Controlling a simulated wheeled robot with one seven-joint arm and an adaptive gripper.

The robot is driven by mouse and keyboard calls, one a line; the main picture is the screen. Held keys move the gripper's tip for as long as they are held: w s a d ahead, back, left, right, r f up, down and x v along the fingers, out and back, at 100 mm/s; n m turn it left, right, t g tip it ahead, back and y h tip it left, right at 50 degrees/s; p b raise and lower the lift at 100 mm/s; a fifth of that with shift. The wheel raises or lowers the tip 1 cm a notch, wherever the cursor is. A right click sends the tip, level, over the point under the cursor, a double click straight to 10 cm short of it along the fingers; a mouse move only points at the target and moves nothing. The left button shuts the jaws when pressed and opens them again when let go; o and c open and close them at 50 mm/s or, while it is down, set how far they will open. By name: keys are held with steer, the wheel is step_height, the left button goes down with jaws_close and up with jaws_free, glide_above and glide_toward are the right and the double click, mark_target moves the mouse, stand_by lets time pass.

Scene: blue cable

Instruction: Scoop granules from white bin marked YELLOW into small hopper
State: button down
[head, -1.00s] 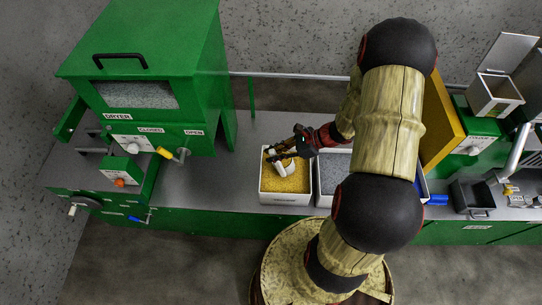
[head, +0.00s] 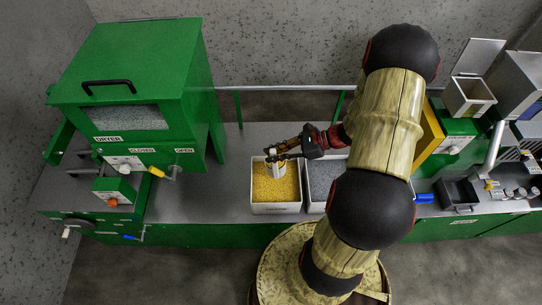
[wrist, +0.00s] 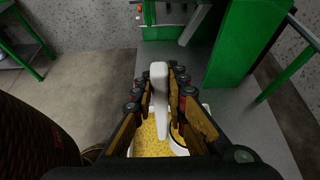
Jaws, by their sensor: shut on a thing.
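The white bin (head: 276,208) holds yellow granules (head: 280,187) and stands near the bench's front edge. My gripper (head: 270,157) is above the back of this bin, shut on a white scoop (head: 276,166). The wrist view shows the scoop's handle (wrist: 159,85) between the fingers and part of its round cup (wrist: 180,149) below, over the yellow granules. I cannot tell whether the cup touches the granules or how full it is. A small open-topped, light-walled hopper (head: 469,98) with a raised lid stands at the far right on a green housing.
A bin of grey granules (head: 326,177) adjoins the yellow one on the right, partly hidden by my arm. The green dryer (head: 130,80) stands at the left. A yellow panel (head: 430,138) and a dark tray (head: 459,194) are to the right. Bench left of the bins is clear.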

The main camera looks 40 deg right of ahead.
steer(key=shift+y, duration=0.3)
steer(key=shift+s+d+r+p, duration=0.2)
steer(key=shift+r+p, duration=0.2)
steer(key=shift+r, duration=0.4)
steer(key=shift+s+d+r+p, duration=0.1)
steer(key=shift+d+r+p, duration=0.25)
steer(key=shift+r, duration=0.4)
steer(key=shift+s+d+r+p, duration=0.15)
steer(key=shift+r+p, duration=0.3)
steer(key=shift+r, duration=0.35)
